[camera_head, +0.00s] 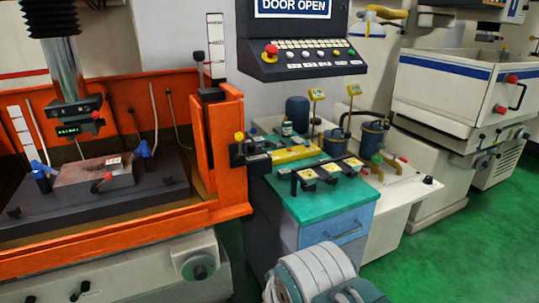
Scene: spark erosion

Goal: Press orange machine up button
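The orange machine (228,150) fills the left side, with an orange tank around a dark work table (150,193). A dark control panel (258,68) stands at its right, with a screen (293,8) reading "DOOR OPEN". The panel carries a large red knob (270,50), rows of small pale keys (300,44) and several coloured buttons. I cannot tell which one is the up button; the labels are too small to read. A pale, rounded part of my arm (315,272) shows at the bottom centre, apart from the panel. My gripper's fingers do not show.
A cabinet with a green top (325,200) stands below the panel, holding yellow-topped blocks and small tools. A white low unit (405,200) and a white machine (440,90) stand at right. Green floor (460,255) is open at lower right.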

